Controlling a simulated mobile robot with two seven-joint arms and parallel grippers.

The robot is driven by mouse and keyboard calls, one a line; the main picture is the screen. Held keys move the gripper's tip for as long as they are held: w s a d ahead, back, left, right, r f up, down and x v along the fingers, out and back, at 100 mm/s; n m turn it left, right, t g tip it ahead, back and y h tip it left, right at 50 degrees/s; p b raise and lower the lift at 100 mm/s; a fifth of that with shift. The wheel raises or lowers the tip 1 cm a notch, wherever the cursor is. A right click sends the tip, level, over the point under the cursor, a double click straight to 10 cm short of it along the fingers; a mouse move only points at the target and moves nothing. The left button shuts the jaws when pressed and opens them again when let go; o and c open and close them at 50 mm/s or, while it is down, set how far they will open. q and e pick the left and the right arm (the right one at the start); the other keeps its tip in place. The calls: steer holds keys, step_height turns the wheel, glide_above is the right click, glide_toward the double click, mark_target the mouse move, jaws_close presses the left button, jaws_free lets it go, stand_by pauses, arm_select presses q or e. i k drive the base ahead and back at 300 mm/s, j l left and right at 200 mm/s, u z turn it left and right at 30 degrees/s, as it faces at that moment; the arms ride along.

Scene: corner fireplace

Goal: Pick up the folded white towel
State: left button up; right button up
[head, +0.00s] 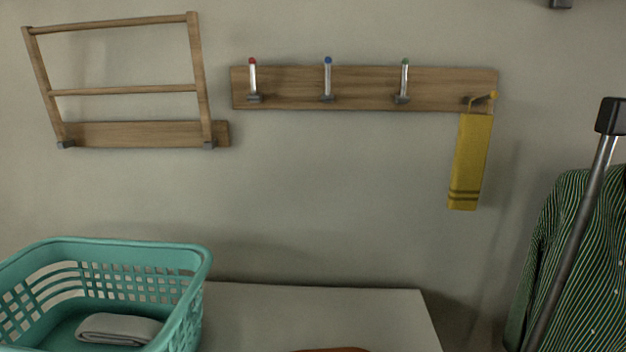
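A folded white towel (118,329) lies on the bottom of a teal plastic basket (150,252) at the lower left of the head view. The basket's near side is cut off by the bottom of the picture. Neither of my grippers shows in the head view.
The basket stands on a pale surface (330,308), clear to its right except for an orange-brown edge (332,350) at the bottom. A wooden rack (120,91) and hook board (365,78) with a yellow towel (470,160) are on the wall. A striped shirt (600,285) hangs right, by a dark pole (577,215).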

mark_target(102, 327)
steer(key=u, duration=1.25)
